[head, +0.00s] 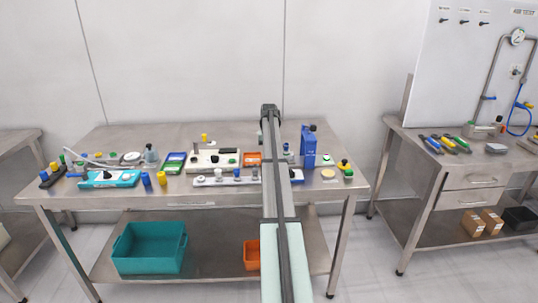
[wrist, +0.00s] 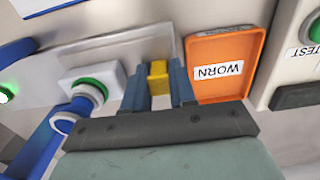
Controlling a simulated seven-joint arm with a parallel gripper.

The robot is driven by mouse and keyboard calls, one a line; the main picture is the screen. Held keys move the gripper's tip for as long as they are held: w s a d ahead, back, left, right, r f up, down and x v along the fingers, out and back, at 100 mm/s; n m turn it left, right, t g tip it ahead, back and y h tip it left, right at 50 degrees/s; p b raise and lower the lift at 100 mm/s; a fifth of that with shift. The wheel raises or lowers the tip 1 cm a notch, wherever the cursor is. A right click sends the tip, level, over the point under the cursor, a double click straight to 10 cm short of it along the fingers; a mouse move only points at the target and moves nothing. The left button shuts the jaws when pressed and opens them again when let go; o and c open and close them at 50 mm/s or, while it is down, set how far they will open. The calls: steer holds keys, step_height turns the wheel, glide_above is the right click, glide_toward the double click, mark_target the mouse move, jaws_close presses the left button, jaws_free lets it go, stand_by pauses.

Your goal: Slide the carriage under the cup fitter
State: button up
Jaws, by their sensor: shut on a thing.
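In the wrist view my gripper (wrist: 158,92) has its two blue-grey fingers closed on a small yellow handle (wrist: 157,72). Just left of it is a white block, which looks like the carriage (wrist: 110,82), with a green ring and a blue round part on it. The blue cup fitter (head: 308,147) stands upright right of my arm in the head view. A blue part at the wrist view's lower left (wrist: 38,148) looks like the fitter, close to the block. The arm hides my gripper in the head view.
An orange tray marked WORN (wrist: 225,68) lies close right of my fingers, with a green-buttoned box (wrist: 310,30) beyond. On the bench (head: 120,142) stand a teal box (head: 110,178), blue and yellow cylinders and a row of small fittings (head: 225,181) near the front edge.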

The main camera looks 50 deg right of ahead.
mark_target(284, 150)
jaws_close()
steer(key=shift+d, duration=0.1)
steer(key=s+d, duration=0.4)
steer(key=s, duration=0.1)
steer(key=shift+d, duration=0.4)
steer(key=o, duration=0.6)
jaws_free()
step_height(284, 150, up, 14)
steer(key=shift+f, duration=0.1)
